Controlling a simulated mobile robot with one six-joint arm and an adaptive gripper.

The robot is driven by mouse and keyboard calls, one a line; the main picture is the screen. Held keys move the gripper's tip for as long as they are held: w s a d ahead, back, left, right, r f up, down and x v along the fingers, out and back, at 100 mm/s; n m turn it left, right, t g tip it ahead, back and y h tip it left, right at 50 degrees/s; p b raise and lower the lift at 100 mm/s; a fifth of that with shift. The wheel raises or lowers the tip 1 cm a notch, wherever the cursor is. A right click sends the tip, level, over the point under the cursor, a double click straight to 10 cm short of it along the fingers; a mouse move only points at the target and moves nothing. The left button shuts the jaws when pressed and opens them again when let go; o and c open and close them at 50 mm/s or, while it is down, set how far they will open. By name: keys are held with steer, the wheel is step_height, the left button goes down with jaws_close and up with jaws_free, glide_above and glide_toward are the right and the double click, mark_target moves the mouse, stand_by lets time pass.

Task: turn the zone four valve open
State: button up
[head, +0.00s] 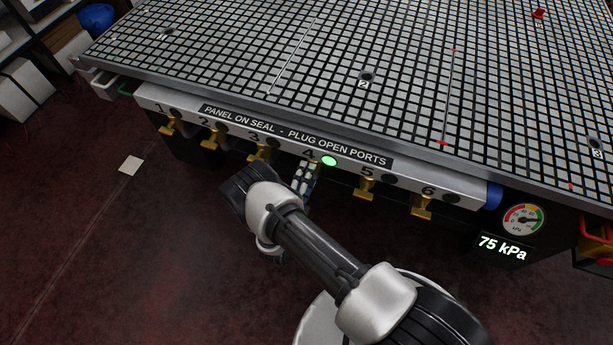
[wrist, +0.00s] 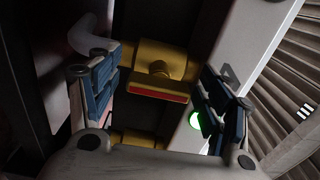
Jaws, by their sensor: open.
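The zone four valve (wrist: 152,62) is a brass body with a stubby handle edged in red (wrist: 160,93). In the wrist view it lies between the two blue-padded fingers of my gripper (wrist: 160,92), which is open. A gap shows on each side, and I see no contact. In the head view my gripper (head: 304,180) is at the front rail under the number 4 and hides most of this valve. A green light (head: 329,160) glows beside the 4, and it also shows in the wrist view (wrist: 195,121) near the right finger.
Other brass valves stand along the rail, such as valve three (head: 260,152) and valve five (head: 366,187). The grid table (head: 420,100) overhangs above. A gauge (head: 522,219) and a display reading 75 kPa (head: 503,247) are at right. The floor in front is mostly clear.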

steer(key=v, duration=1.2)
stand_by(0.3)
